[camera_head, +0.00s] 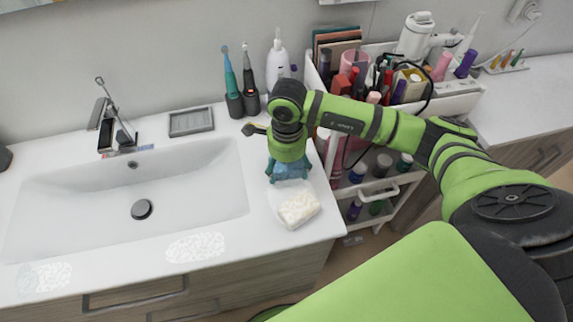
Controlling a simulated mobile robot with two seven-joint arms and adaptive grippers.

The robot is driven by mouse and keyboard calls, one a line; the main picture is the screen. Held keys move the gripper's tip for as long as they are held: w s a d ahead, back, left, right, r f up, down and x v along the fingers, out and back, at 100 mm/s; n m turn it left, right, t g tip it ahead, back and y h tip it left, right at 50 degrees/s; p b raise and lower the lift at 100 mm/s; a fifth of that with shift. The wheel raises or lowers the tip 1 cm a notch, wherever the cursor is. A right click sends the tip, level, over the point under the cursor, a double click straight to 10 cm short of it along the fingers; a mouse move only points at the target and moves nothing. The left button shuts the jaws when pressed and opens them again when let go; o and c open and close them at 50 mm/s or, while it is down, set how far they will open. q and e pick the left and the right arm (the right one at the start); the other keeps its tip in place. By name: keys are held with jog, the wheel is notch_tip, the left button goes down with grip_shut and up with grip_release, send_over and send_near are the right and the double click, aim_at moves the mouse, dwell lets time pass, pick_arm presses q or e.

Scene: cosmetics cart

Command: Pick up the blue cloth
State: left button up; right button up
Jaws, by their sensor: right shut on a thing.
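The blue cloth (290,170) shows as a small crumpled patch at the right end of the white sink counter. My right gripper (288,163) points down onto it from above and is shut on it. The wrist and hand cover much of the cloth, and the fingertips are mostly hidden. I cannot tell whether the cloth is clear of the counter. My left gripper is not in view.
A white, cream-topped block (298,209) lies just in front of the cloth. Two electric toothbrushes (242,90) stand behind it. A cart (455,103) full of cosmetics is to the right. The sink basin (75,208) is empty on the left.

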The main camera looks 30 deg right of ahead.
aim_at(290, 170)
jog(key=shift+s+f, duration=0.1)
jog(key=shift+r+b, duration=0.35)
jog(key=shift+r, duration=0.1)
jog(key=r+b, duration=0.1)
jog(key=s+r+b, duration=0.1)
jog(key=r, duration=0.1)
jog(key=shift+d+r, duration=0.1)
jog(key=shift+r, duration=0.2)
jog(key=s+r+b, duration=0.1)
jog(key=s+r, duration=0.1)
jog(key=s, duration=0.1)
jog(key=s+r, duration=0.2)
jog(key=s, duration=0.1)
jog(key=s+d+r+b, duration=0.1)
jog(key=s+r, duration=0.1)
jog(key=s, duration=0.1)
jog(key=shift+s+b, duration=0.3)
jog(key=shift+s, duration=0.05)
jog(key=shift+s+d+r, duration=0.1)
jog(key=shift+s+r, duration=0.2)
jog(key=shift+s, duration=0.15)
jog(key=shift+o, duration=0.7)
jog(key=shift+w, duration=0.1)
